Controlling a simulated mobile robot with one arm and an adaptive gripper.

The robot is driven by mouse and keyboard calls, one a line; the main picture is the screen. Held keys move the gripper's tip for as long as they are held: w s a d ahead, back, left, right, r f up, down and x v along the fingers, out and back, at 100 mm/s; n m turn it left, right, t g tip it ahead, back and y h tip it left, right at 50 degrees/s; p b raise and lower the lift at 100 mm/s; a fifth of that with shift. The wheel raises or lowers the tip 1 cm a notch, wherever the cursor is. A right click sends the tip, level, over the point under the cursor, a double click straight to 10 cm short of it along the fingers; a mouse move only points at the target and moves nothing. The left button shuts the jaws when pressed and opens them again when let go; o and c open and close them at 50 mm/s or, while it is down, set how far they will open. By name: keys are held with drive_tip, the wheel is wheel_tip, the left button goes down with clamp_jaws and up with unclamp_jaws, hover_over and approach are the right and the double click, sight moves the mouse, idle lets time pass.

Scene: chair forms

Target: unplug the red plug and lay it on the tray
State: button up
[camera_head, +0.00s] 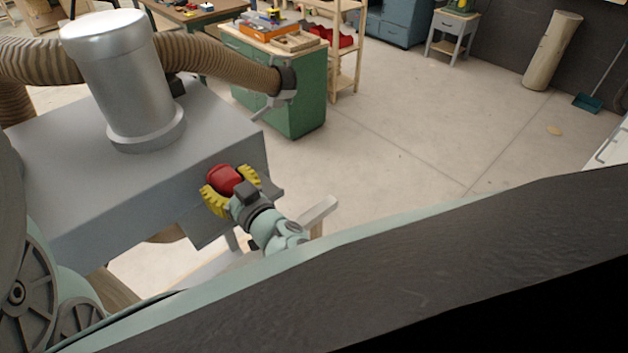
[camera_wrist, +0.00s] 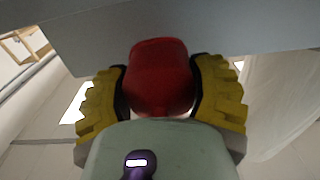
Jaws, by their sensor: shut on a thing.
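The red plug (camera_head: 224,178) is at the front face of the grey machine housing (camera_head: 90,185) in the head view. It also shows in the wrist view (camera_wrist: 158,72), with its far end against or very close to the grey surface. My gripper (camera_head: 231,190) has yellow fingers on both sides of the plug and is shut on it. In the wrist view the yellow fingers (camera_wrist: 160,90) flank the plug left and right. The plug's prongs and any socket are hidden. I cannot make out the tray in either view.
A silver cylinder (camera_head: 112,80) stands on the housing, with a ribbed brown hose (camera_head: 215,62) behind it. A green cabinet (camera_head: 300,100) bearing tools stands behind. The floor (camera_head: 400,125) to the right is largely clear. A pale ledge (camera_head: 318,212) lies close beside my arm.

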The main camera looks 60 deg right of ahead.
drive_tip(key=shift+w+d+f+b, duration=0.15)
drive_tip(key=shift+w+f+b, duration=0.45)
drive_tip(key=shift+f+b, duration=0.3)
drive_tip(key=shift+w+d+f+b, duration=0.15)
drive_tip(key=shift+w+f+b, duration=0.5)
drive_tip(key=shift+f, duration=0.3)
drive_tip(key=o, duration=1.4)
drive_tip(key=shift+o, duration=0.2)
drive_tip(key=shift+s, duration=0.15)
drive_tip(key=v, duration=1.2)
